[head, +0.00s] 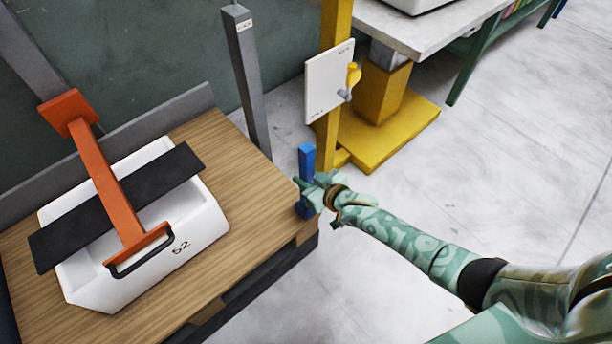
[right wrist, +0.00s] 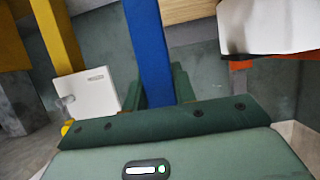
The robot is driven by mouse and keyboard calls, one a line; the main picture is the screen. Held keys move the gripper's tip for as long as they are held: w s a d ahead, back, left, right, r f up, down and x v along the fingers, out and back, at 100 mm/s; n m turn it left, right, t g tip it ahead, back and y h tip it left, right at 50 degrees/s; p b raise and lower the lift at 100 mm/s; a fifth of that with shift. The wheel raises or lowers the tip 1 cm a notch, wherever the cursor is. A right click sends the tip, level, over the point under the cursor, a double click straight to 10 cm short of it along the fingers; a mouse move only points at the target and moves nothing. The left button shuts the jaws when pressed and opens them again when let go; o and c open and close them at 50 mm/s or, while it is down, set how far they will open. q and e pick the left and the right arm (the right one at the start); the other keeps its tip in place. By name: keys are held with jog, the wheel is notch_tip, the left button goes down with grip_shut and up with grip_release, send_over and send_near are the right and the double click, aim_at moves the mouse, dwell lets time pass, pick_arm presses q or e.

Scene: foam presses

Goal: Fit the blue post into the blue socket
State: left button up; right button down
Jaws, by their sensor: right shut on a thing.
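The blue post (head: 306,160) stands roughly upright at the right edge of the wooden table. My right gripper (head: 313,188) is shut on it around its middle, with blue showing above and below the fingers. In the right wrist view the post (right wrist: 150,50) runs up between the two green fingers (right wrist: 160,90). I cannot make out a separate blue socket in either view. My left gripper is not in view.
An orange press arm with a black bar (head: 70,232) lies over a white block marked 52 (head: 200,215) on the wooden table (head: 240,185). A grey post (head: 247,80) and a yellow column with a white panel (head: 322,85) stand behind. Floor at right is clear.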

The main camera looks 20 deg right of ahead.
pick_arm(q)
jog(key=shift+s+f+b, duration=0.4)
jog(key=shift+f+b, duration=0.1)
jog(key=shift+b, duration=0.1)
pick_arm(e)
jog(key=shift+f, duration=1)
jog(key=c, duration=1)
grip_release()
jog(key=shift+c, duration=0.2)
pick_arm(q)
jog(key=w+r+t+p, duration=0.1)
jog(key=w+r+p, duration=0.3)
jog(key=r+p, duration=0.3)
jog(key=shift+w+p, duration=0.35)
jog(key=shift+p, duration=0.55)
pick_arm(e)
jog(key=v, duration=1.6)
jog(key=shift+s, duration=0.15)
